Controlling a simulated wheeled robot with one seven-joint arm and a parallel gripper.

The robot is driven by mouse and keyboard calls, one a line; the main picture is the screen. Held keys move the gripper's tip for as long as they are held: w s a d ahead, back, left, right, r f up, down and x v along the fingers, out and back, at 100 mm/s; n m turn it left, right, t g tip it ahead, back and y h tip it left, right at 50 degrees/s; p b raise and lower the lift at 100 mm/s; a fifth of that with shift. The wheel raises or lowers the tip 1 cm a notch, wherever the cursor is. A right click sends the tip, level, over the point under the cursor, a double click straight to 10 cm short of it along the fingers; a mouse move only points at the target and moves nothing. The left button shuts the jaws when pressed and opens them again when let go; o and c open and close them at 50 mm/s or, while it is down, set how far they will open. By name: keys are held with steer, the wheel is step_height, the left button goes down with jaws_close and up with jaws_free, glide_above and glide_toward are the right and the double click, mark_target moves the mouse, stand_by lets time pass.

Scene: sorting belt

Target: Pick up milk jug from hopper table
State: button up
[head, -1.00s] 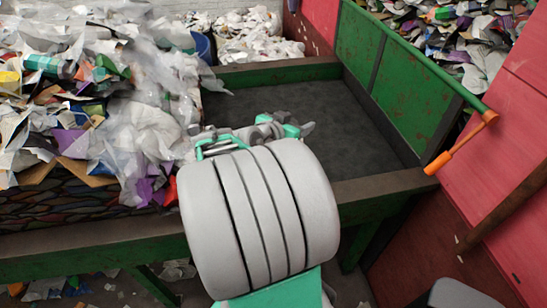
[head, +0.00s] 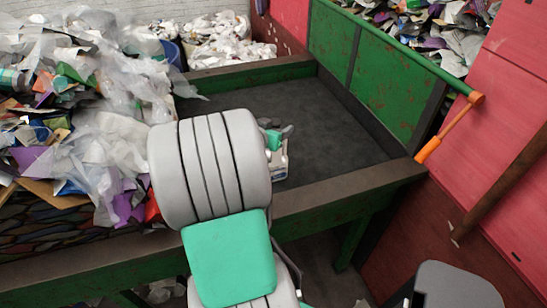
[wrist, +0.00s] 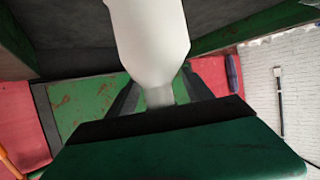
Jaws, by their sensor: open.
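In the wrist view the white milk jug (wrist: 150,38) fills the top middle, its narrow end pointing down the picture. A dark green and black slab (wrist: 175,145), which looks like part of my gripper, crosses the bottom and hides the tip of that end. My gripper is open; no contact with the jug can be made out. In the head view my gripper (head: 274,143) is mostly hidden behind my arm, over the near part of the hopper table (head: 340,189). A pale object (head: 281,165) shows just below it; I cannot tell whether it is the jug.
A heap of mixed waste (head: 100,130) lies left of my arm. The dark table bed (head: 330,125) is bare on the right and at the back. A green side panel (head: 370,75) and an orange-ended bar (head: 445,135) bound the right. A red wall (head: 500,130) stands beyond.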

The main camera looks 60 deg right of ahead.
steer(key=shift+d+f, duration=0.25)
steer(key=shift+d, duration=0.25)
steer(key=shift+c, duration=0.6)
jaws_close()
